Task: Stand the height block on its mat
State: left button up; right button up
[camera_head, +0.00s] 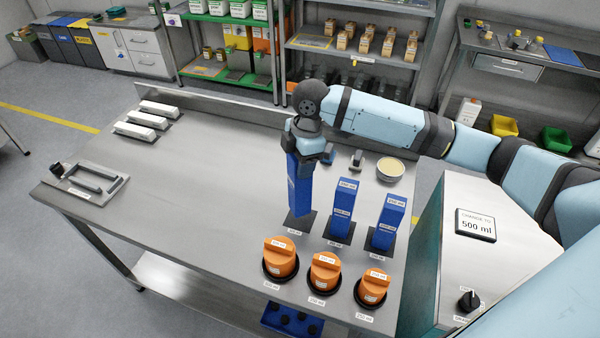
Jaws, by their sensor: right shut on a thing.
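My right gripper (308,154) points down and is shut on the upper part of a tall blue height block (300,188). The block is about upright, with its lower end over the back part of a dark square mat (298,226), the leftmost in a row of mats. I cannot tell whether its base touches the mat. Two other blue blocks stand upright on the mats to the right, a middle one (341,212) and a right one (387,224), with white labels near their tops. My left gripper is not in view.
Three orange knobbed parts (281,259) sit on black bases in front of the mats. A round container (390,169) stands behind the blocks. A machine box at right bears a sign (475,225) reading "CHANGE TO 500 ml". White bars (141,120) lie back left; the table's middle left is clear.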

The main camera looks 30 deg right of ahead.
jog(key=shift+f, duration=2.15)
jog(key=o, duration=1.3)
jog(key=shift+f, duration=0.1)
jog(key=r, duration=0.4)
jog(key=d+r, duration=0.1)
jog(key=r, duration=0.3)
jog(key=r+b, duration=0.1)
jog(key=r, duration=0.3)
jog(key=shift+d+r, duration=0.1)
jog(key=shift+d, duration=0.3)
jog(key=shift+s, duration=0.1)
